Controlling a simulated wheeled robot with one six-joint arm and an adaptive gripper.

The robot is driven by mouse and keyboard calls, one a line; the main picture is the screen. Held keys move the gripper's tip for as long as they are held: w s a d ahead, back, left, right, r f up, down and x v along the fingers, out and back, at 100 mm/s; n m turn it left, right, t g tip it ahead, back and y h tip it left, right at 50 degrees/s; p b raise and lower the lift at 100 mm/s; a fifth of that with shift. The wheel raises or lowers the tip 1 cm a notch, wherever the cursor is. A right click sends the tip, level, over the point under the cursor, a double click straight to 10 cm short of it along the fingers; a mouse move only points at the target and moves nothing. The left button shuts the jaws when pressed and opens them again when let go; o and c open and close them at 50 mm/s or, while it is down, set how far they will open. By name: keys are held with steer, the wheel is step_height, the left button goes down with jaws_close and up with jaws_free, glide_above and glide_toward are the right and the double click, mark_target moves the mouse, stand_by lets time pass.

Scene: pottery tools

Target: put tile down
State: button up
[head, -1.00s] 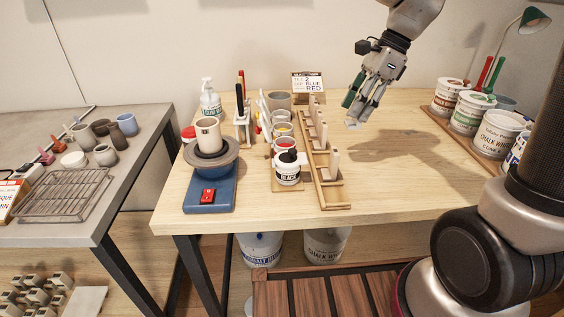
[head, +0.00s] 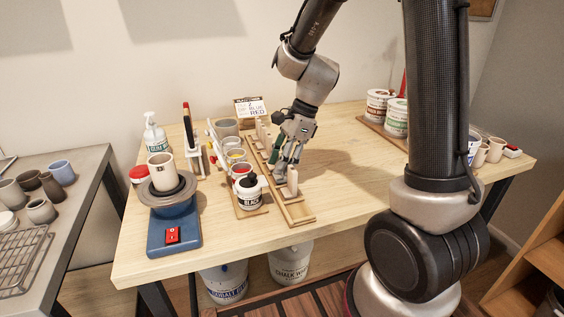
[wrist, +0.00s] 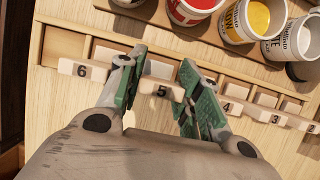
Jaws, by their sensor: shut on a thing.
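My gripper (head: 283,174) is over the long wooden rack (head: 296,213) on the table. In the wrist view its green-padded fingers (wrist: 160,88) are shut on a pale tile marked 5 (wrist: 162,91), held by its two ends. The tile is in line with the other numbered tiles, between tile 6 (wrist: 80,70) and tile 4 (wrist: 228,108). I cannot tell whether it rests in the rack or is just above it. Tile 3 (wrist: 276,119) is farther right. In the head view my fingers hide most of the held tile.
A potter's wheel (head: 173,190) with a cup is to the left. The table right of the rack is clear up to the large tubs (head: 396,117).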

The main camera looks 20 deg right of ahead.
steer(key=shift+f, duration=0.2)
steer(key=o, duration=0.8)
steer(key=shift+c, duration=0.2)
steer(key=shift+r, duration=0.1)
steer(key=v, duration=1.2)
steer(key=s+d+r+n+t+h, duration=0.2)
steer(key=s+d+n, duration=0.3)
steer(key=s+n, duration=0.4)
steer(key=s+d+r+n+t+h, duration=0.2)
steer(key=s+d+n, duration=0.2)
steer(key=s+n, duration=0.5)
steer(key=shift+s+d, duration=0.4)
steer(key=shift+s, duration=0.1)
steer(key=shift+r, duration=0.1)
